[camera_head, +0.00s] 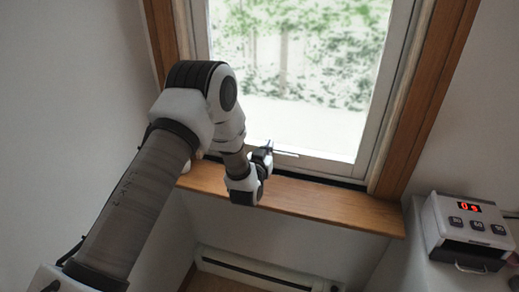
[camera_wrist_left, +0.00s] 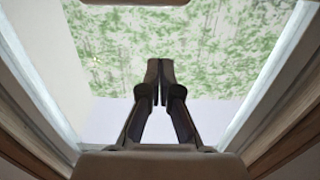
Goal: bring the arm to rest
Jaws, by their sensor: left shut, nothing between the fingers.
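My left arm (camera_head: 150,190) comes in from the lower left, bends high at its elbow and reaches down in front of the window. My left gripper (camera_head: 266,152) is over the window's lower edge, above the wooden sill. In the left wrist view its two dark fingers (camera_wrist_left: 159,70) lie together, shut with nothing between them, pointing at the window pane. Whether the fingertips touch the window cannot be told. My right gripper is in neither view.
The window (camera_head: 300,100) has a white sash and a wooden frame (camera_head: 425,100). The wooden sill (camera_head: 330,203) runs below it. A white heater (camera_head: 260,272) is low on the wall. A white device with a red display (camera_head: 465,230) stands at the right.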

